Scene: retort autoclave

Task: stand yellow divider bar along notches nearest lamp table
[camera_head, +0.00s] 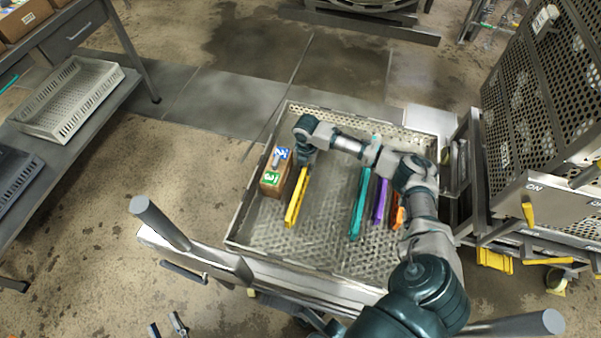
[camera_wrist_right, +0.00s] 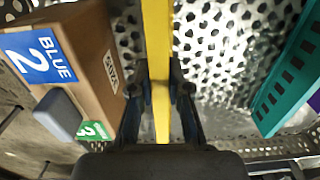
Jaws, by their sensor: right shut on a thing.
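The yellow divider bar (camera_head: 296,200) is inside the perforated metal tray (camera_head: 330,262), just right of a brown box (camera_head: 271,187), running roughly front to back. It also shows in the right wrist view (camera_wrist_right: 157,35). My right gripper (camera_head: 305,158) is at the bar's far end; in the wrist view its fingers (camera_wrist_right: 165,92) are closed on both sides of the bar. Whether the bar's ends sit in notches cannot be told. My left gripper (camera_head: 167,329) is at the bottom edge, its fingertips apart and empty, outside the tray. No lamp can be made out.
Teal (camera_head: 360,207), purple (camera_head: 381,202) and orange (camera_head: 398,213) bars are in the tray's right part, partly behind my right arm. A perforated metal cage (camera_head: 535,110) is right. A shelf table with a pale basket (camera_head: 70,100) is left. The tray's middle is clear.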

